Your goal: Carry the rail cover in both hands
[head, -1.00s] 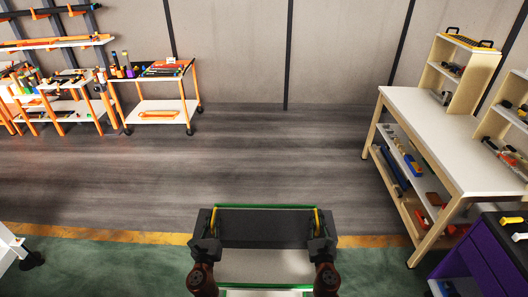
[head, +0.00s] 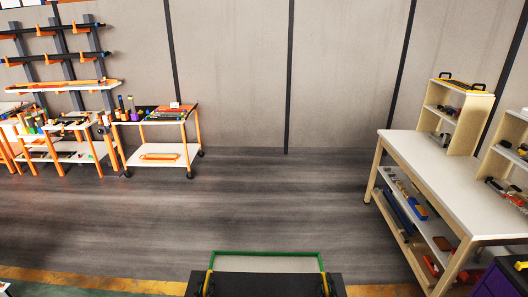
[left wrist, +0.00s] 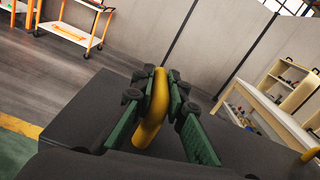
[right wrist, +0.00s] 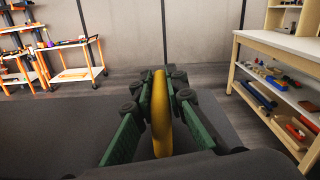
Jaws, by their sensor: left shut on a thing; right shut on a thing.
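The rail cover (head: 265,284) is a wide dark grey slab at the bottom edge of the head view, partly cut off. It has a yellow handle near each end. In the left wrist view, my left gripper (left wrist: 157,92) is shut on the left yellow handle (left wrist: 153,118), with the dark slab (left wrist: 85,112) beneath it. In the right wrist view, my right gripper (right wrist: 160,88) is shut on the right yellow handle (right wrist: 161,122), above the slab (right wrist: 45,125).
A green-edged pale panel (head: 266,263) shows just beyond the cover. A workbench (head: 440,180) with shelves stands at the right. An orange-legged cart (head: 158,150) and stocked tables and racks stand at the left. The grey floor (head: 270,200) between them is clear.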

